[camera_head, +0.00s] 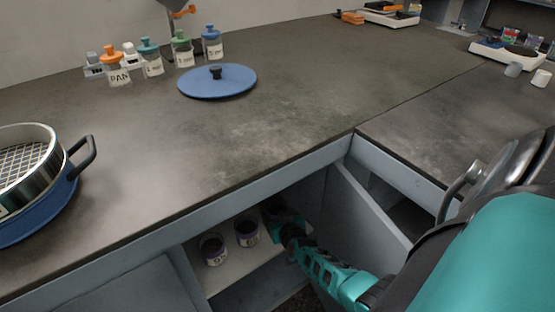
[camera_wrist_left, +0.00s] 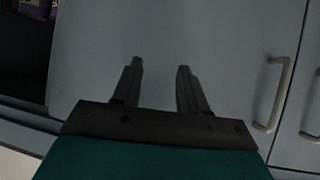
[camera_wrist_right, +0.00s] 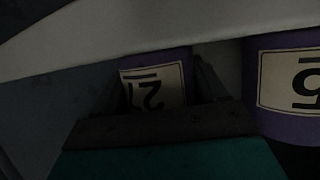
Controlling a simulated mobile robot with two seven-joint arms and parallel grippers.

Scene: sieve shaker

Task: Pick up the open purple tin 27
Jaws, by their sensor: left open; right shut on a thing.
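The purple tin 27 (camera_wrist_right: 155,88) shows in the right wrist view, its white label upside down in the picture. My right gripper (camera_wrist_right: 163,78) is shut on it, one finger at each side. In the head view my right gripper (camera_head: 277,218) reaches into the open cabinet below the counter; the tin there is mostly hidden by the gripper, and I cannot see whether it is open on top. My left gripper (camera_wrist_left: 157,68) is open and empty in front of a grey cabinet door (camera_wrist_left: 170,30).
Another purple tin (camera_wrist_right: 290,85) stands close beside tin 27. In the head view two dark tins (camera_head: 213,250) (camera_head: 246,232) stand on the pale shelf (camera_head: 245,266). The counter edge overhangs, and a cabinet panel (camera_head: 355,220) stands right of my arm.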

